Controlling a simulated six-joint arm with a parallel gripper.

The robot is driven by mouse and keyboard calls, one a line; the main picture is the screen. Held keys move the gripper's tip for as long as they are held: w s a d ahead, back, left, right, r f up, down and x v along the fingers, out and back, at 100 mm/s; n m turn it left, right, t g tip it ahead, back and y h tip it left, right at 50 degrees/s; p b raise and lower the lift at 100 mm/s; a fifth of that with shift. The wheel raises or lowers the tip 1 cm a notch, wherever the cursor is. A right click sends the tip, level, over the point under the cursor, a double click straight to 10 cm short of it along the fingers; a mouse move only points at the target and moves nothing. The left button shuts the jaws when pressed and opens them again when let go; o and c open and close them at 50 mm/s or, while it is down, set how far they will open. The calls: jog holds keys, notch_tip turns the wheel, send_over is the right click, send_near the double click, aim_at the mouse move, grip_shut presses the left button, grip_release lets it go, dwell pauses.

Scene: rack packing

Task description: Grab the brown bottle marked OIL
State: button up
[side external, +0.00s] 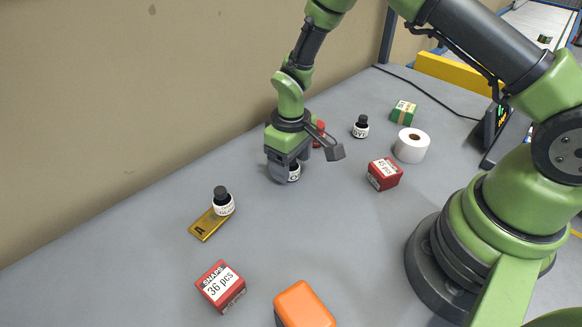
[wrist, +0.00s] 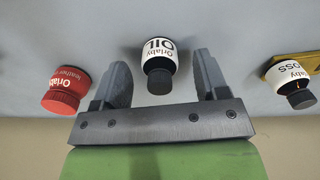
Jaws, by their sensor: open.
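The OIL bottle (wrist: 158,55) has a white label reading "Oriaby OIL" and a dark cap; its body colour is mostly hidden by the label. In the wrist view it stands between the two fingers of my gripper (wrist: 160,78), with a gap on each side. In the side view the bottle (side external: 294,174) is largely hidden behind my gripper (side external: 282,170), which is low over the table around it. My gripper is open and holds nothing.
A red bottle (wrist: 66,88) stands beside one finger; a bottle marked OSS (wrist: 292,78) is by a gold box (side external: 209,224) on the other side. Another dark-capped bottle (side external: 360,127), a red box (side external: 384,174), a white roll (side external: 411,146) and a SNAPS box (side external: 221,287) stand apart.

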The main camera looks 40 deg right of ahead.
jog(key=shift+f, duration=0.55)
jog(key=c, duration=1)
